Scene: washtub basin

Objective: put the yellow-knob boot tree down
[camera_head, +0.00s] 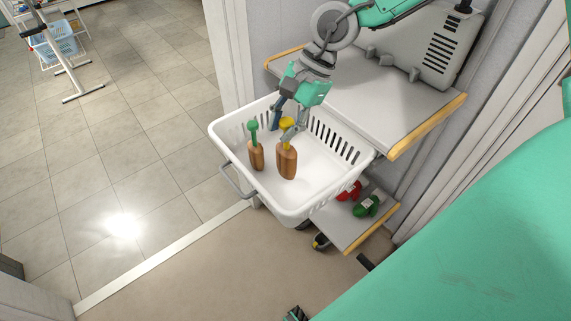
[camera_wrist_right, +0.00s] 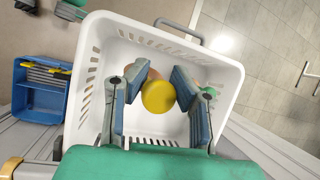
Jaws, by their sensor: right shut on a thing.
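The yellow-knob boot tree (camera_head: 288,162) has a brown wooden body and stands roughly upright inside the white washtub basin (camera_head: 225,146). My right gripper (camera_head: 289,128) comes from above and is shut on its yellow knob. In the right wrist view the knob (camera_wrist_right: 158,97) sits between the two fingers and hides most of the body below. I cannot tell whether its base touches the basin floor. A green-knob boot tree (camera_head: 256,156) stands just left of it in the basin, apart from it; its green knob also shows in the wrist view (camera_wrist_right: 208,92). My left gripper is not clearly in view.
A grey shelf (camera_head: 385,95) with wooden edging adjoins the basin at the right. Red (camera_head: 349,191) and green (camera_head: 367,206) items lie on a lower shelf. The basin has slotted walls and a grey handle (camera_head: 236,184). A blue box (camera_wrist_right: 43,92) lies outside it.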

